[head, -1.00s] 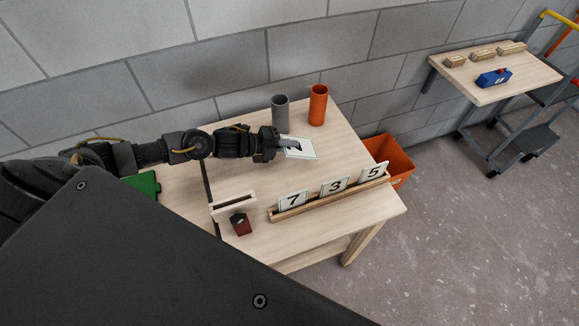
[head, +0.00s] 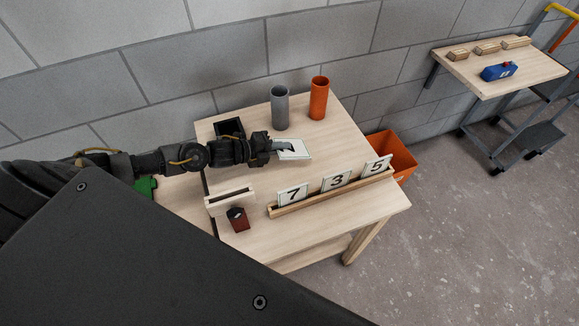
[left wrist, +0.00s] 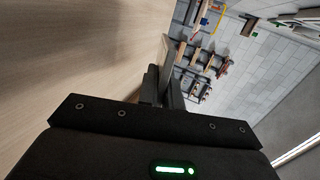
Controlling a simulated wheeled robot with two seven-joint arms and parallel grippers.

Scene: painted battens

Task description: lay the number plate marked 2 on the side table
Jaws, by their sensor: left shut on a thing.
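My left gripper (head: 282,147) is shut on a white number plate (head: 299,152) with a dark border. The plate is held roughly flat over the back part of the light wooden table (head: 325,220). The fingers cover part of its dark marking, so I cannot read the number, nor tell whether the plate touches the table top. In the left wrist view the fingers (left wrist: 172,88) point away over a pale wooden surface, and the plate's face does not show. My right gripper is not in view.
A wooden rack (head: 330,192) holds plates 7, 3 and 5. Grey (head: 280,108) and orange (head: 319,98) tubes stand behind the held plate. A white slotted holder (head: 230,202) and dark red object (head: 238,219) lie front left.

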